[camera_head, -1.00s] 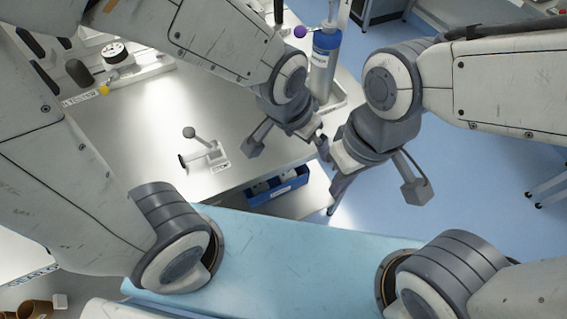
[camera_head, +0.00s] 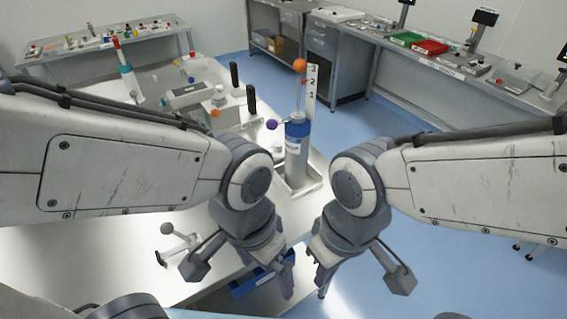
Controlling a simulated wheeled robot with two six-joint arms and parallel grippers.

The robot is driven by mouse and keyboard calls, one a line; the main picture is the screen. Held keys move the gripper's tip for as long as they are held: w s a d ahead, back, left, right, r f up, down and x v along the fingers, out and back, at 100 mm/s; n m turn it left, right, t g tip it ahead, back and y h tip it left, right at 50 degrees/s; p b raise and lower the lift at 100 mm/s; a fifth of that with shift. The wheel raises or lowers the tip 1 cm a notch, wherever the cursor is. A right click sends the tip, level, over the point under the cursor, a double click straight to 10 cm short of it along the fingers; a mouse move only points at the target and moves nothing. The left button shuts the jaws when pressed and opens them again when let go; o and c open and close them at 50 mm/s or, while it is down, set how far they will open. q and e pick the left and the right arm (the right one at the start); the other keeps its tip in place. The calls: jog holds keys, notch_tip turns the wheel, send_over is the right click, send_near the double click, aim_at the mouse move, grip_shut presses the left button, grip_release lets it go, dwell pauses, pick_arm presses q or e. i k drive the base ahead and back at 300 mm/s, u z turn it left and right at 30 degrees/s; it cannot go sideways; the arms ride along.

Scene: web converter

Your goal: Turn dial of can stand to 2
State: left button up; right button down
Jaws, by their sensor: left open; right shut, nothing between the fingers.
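The can stand is at the right edge of the white table, beyond my grippers. It has a blue and white can (camera_head: 297,150) in a metal tray, with a purple ball (camera_head: 272,125) at its left. An upright scale (camera_head: 312,90) marked 1, 2 and 3 rises behind the can. An orange ball (camera_head: 300,66) is at the top beside the scale, close to the 3. My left gripper (camera_head: 284,282) is open, in front of and below the can. My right gripper (camera_head: 322,280) is shut and empty, just right of it. Neither touches the stand.
A small lever device (camera_head: 176,242) stands on the table left of my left gripper. A blue bin (camera_head: 250,284) is below the table's front edge. Another device with black handles (camera_head: 251,100) is left of the can. Benches line the back; blue floor (camera_head: 440,250) is open at right.

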aim_at(278, 145)
jog(key=z, duration=1.5)
jog(key=i, duration=3.05)
jog(key=u, duration=3.85)
